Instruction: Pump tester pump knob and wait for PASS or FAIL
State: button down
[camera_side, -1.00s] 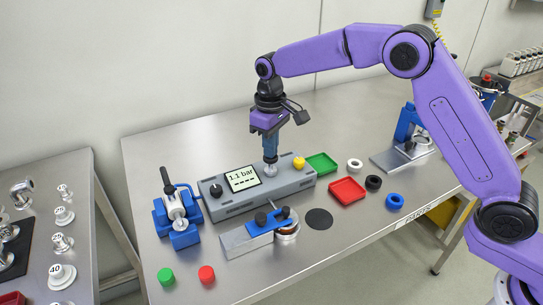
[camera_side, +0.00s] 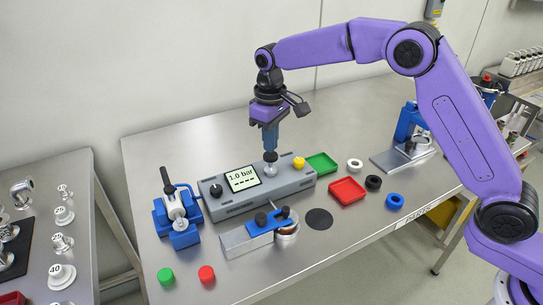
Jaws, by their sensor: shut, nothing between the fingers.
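The grey tester box (camera_side: 232,205) stands on the steel table, with a tilted display (camera_side: 242,179) that reads 1.0 bar above a row of dashes. A black knob (camera_side: 216,190) is on its left end and a yellow knob (camera_side: 299,162) near its right end. A silver pump knob (camera_side: 270,170) stands on the top between the display and the yellow knob. My gripper (camera_side: 270,152) points straight down directly over the silver knob, shut and empty. Its tips are at or very near the knob top; I cannot tell whether they touch.
A blue clamp fixture (camera_side: 182,238) stands left of the tester and another blue-handled fixture (camera_side: 246,238) in front. Green (camera_side: 321,162) and red (camera_side: 346,190) trays and several rings lie to the right. Green and red buttons (camera_side: 206,273) are at the front edge.

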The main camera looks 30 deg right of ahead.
aim_at(271, 155)
jog(key=shift+f, duration=2.15)
jog(key=shift+r, duration=2.3)
jog(key=shift+r, duration=2.5)
